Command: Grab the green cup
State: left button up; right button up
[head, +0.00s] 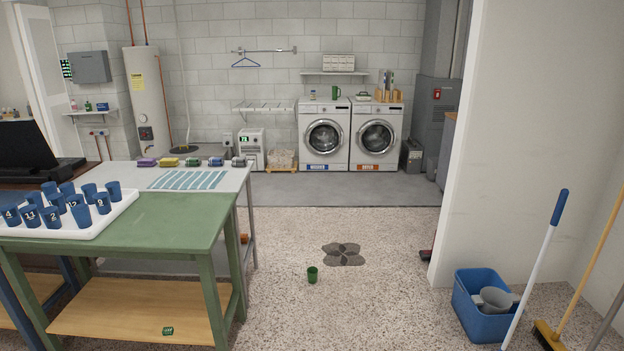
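A small green cup (312,276) stands upright on the speckled floor, to the right of the green table and just in front of a dark patterned patch. A second green cup-like item, a mug with a handle (336,93), stands on top of the left washing machine at the back wall. Neither of my grippers shows in the head view.
The green table (165,215) at left bears a white tray (95,228) of several blue numbered cups; a small green block (168,331) lies on its lower shelf. A blue bucket (483,305) and a broom (575,290) stand at right. The middle floor is open.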

aim_at(312, 272)
jog(key=i, duration=1.9)
